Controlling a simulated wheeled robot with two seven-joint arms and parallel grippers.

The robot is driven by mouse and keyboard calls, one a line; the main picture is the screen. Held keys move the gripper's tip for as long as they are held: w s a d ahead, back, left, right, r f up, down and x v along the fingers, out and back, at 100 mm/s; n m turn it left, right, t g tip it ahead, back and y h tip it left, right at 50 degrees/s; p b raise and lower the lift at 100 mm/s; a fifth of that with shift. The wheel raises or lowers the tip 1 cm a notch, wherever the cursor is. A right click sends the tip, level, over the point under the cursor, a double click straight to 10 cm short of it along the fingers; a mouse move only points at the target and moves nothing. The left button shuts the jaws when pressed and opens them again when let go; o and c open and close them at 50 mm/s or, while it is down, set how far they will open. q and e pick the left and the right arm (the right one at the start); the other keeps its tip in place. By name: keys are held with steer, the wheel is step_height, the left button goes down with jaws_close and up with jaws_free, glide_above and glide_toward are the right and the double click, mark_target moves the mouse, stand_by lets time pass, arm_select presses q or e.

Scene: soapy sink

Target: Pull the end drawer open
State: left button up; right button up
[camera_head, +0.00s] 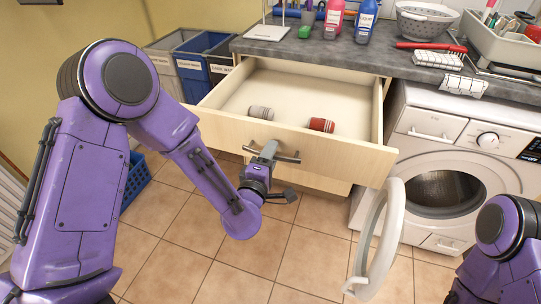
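The end drawer (290,138) of light wood is pulled well out from under the counter, with its inside showing. A grey-white ribbed jar or roll (261,112) and a red one (321,125) lie in it near the front panel. The metal bar handle (289,158) is on the drawer's front. My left gripper (268,151) is at the middle of this handle and looks shut on it; its fingertips are partly hidden. Of my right arm only purple links show at the bottom right; its gripper is out of view.
The washing machine (412,128) stands right of the drawer, its round door (376,240) swung out into the floor space. Bins (190,62) and a blue basket (136,180) are at the left. Bottles (333,18) and a colander (424,20) stand on the counter.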

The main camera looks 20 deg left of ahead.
arm_select(q)
steer(key=shift+s, duration=0.15)
steer(key=s+p, duration=0.3)
steer(key=s, duration=0.7)
steer(key=shift+s, duration=0.15)
